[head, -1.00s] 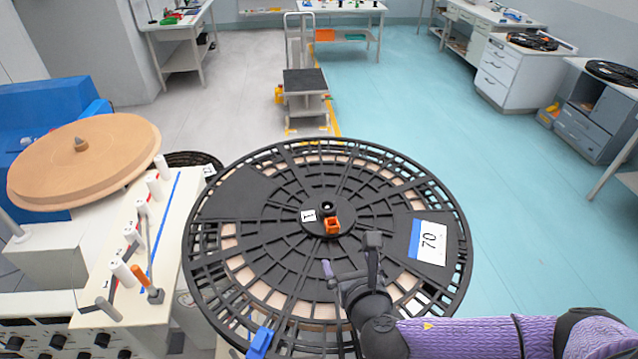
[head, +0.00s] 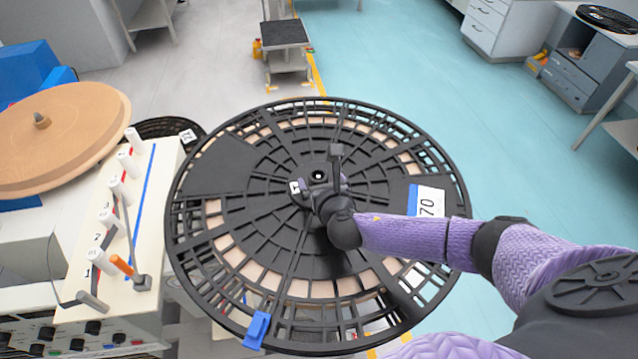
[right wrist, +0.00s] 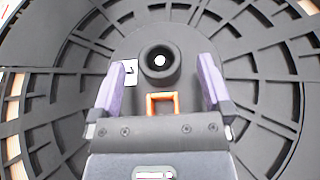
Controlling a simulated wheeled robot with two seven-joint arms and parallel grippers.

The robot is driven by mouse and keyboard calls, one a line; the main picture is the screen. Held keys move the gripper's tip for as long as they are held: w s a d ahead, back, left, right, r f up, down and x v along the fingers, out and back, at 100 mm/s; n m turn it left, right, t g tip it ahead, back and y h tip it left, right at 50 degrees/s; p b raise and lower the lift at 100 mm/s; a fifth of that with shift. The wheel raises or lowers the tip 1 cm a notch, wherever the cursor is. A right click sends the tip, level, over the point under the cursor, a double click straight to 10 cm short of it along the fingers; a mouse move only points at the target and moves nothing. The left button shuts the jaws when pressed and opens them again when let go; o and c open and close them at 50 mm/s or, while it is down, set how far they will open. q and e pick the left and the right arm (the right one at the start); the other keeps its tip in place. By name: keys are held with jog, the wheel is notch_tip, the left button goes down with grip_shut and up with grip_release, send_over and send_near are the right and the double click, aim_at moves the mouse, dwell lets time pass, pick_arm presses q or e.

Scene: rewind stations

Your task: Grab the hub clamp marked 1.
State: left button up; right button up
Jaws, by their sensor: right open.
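The hub clamp (right wrist: 160,62) is a black round knob with a light centre, on the middle of a large black reel (right wrist: 60,110). A white label with a 1 (right wrist: 130,72) sits left of it, and an orange square part (right wrist: 162,97) sits on its near side. In the head view the knob (head: 319,175) shows just beyond my gripper, and the orange part is hidden. My right gripper (right wrist: 160,85) is open, its two purple fingers on either side of the hub, with nothing visibly held. My left gripper is not in view.
The reel carries a white and blue label reading 70 (head: 431,202) and a blue clip (head: 257,330) on its near rim. A cream panel with numbered pegs (head: 120,220) and a brown disc (head: 60,135) stand at left. Open floor lies beyond the reel.

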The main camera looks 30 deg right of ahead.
jog(key=shift+c, duration=0.3)
grip_shut()
